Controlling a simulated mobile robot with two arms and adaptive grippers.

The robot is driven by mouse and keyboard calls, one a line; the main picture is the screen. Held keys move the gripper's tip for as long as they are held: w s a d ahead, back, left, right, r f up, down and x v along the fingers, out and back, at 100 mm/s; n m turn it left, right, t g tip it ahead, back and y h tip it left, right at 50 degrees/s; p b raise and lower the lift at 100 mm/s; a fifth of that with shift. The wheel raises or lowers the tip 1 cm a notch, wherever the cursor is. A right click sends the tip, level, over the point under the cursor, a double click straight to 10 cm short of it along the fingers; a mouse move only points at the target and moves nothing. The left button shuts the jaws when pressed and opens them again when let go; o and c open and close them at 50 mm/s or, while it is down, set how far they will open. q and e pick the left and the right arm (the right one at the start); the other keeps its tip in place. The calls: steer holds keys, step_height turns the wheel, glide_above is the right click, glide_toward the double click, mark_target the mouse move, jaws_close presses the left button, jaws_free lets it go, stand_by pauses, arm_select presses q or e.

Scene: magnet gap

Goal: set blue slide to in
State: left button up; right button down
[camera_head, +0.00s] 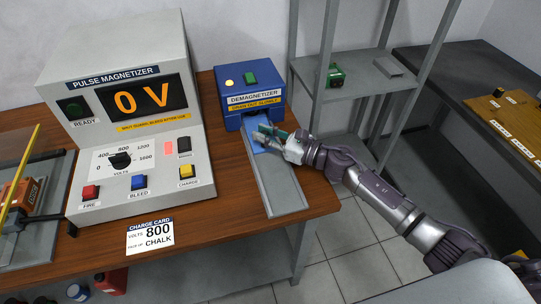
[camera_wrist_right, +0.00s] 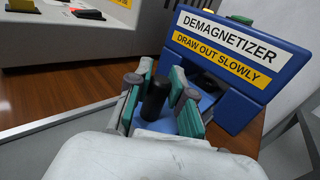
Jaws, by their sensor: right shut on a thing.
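The blue slide (camera_head: 256,137) lies on the grey track (camera_head: 278,190) in front of the blue demagnetizer (camera_head: 250,95), its far end near the opening. In the right wrist view the slide (camera_wrist_right: 205,103) shows partly behind my fingers, with a black upright knob (camera_wrist_right: 156,98) on it. My right gripper (camera_head: 269,133) is at the slide, and its green-padded fingers stand on both sides of the knob, shut on it. The demagnetizer (camera_wrist_right: 225,55) is just beyond the fingers in the wrist view. My left gripper is in neither view.
The pulse magnetizer (camera_head: 125,110) stands left of the track and reads 0 V. A charge card (camera_head: 150,235) lies on the wooden table (camera_head: 220,215). A grey shelf frame (camera_head: 350,85) stands to the right, close to my right arm.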

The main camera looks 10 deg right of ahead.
steer(key=shift+w+b, duration=0.45)
steer(key=shift+w, duration=0.75)
steer(key=c, duration=1)
jaws_free()
steer(key=shift+s, duration=0.1)
steer(key=v, duration=1.2)
